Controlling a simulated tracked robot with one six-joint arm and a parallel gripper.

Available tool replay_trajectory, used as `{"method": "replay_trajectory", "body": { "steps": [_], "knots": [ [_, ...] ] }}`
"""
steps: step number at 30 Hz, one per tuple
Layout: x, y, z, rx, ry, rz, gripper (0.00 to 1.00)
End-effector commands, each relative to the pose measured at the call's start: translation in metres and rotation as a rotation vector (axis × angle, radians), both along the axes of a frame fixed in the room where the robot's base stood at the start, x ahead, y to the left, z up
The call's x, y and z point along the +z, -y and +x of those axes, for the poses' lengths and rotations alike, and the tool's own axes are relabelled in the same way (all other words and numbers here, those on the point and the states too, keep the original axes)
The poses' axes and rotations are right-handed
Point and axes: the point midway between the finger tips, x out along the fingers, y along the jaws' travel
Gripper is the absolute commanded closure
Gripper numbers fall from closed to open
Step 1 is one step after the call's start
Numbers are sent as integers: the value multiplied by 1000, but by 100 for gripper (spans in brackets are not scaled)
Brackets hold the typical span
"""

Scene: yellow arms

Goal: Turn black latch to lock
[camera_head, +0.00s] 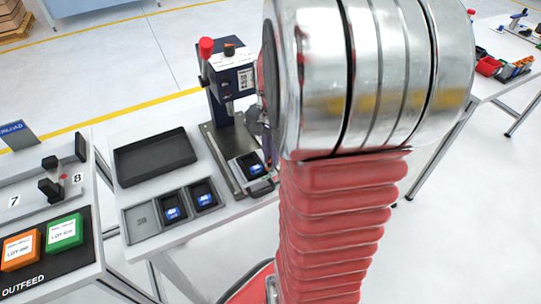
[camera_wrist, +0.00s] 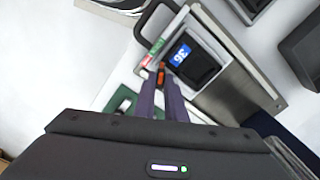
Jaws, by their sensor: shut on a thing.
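A metal fixture (camera_wrist: 232,88) holds a black block with a blue label marked 36 (camera_wrist: 181,54). In the head view this block (camera_head: 256,169) sits at the foot of the press. My gripper (camera_wrist: 162,72) is at the fixture's side edge, its two purple fingers close together. A small dark part with an orange-red piece (camera_wrist: 161,77) shows between the fingertips. It appears to be the black latch, mostly hidden by the fingers. A green and red marking (camera_wrist: 151,56) lies beside the fingertips. In the head view my arm hides most of the gripper.
The press (camera_head: 232,82) with a red knob stands behind the fixture. An empty black tray (camera_head: 155,157) and a grey tray (camera_head: 141,219) with two blue-labelled blocks lie to the left. An outfeed table with orange and green boxes (camera_head: 64,232) stands further left.

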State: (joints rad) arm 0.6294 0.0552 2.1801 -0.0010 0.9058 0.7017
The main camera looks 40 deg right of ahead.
Motion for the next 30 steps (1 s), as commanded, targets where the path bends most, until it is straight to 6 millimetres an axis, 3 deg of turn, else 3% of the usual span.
{"method": "replay_trajectory", "body": {
  "steps": [15,30],
  "knots": [
    [0,-2,1,-429,0,6,100],
    [0,-2,0,-545,-1,6,100]
  ]
}}
